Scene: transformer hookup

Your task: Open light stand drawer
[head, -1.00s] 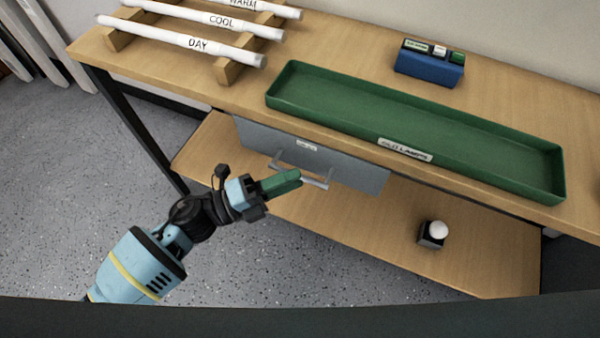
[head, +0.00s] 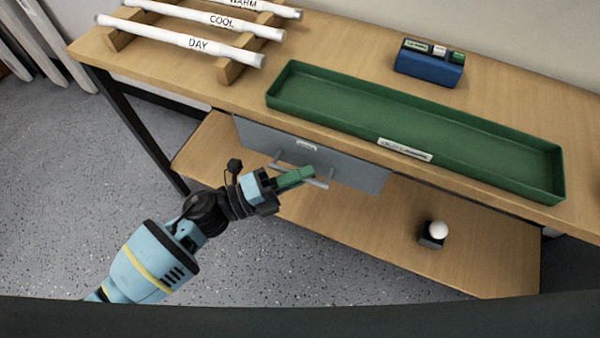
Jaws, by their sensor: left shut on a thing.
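The light stand's drawer (head: 350,170) has a grey front under the wooden tabletop, with a small white label near its top edge. The drawer front looks flush under the table edge, so it appears closed. A pale bar handle (head: 318,183) stands out from the drawer front. My left gripper (head: 306,174) has green fingers at the handle bar and is shut on it. The fingers hide the middle of the bar. My right gripper is not in view.
A long green tray (head: 450,133) labelled for old lamps lies on the tabletop above the drawer. Labelled white tubes (head: 180,39) rest on a wooden rack at the left. A blue box (head: 429,68) stands at the back. A white ball-topped black block (head: 433,235) is on the lower shelf.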

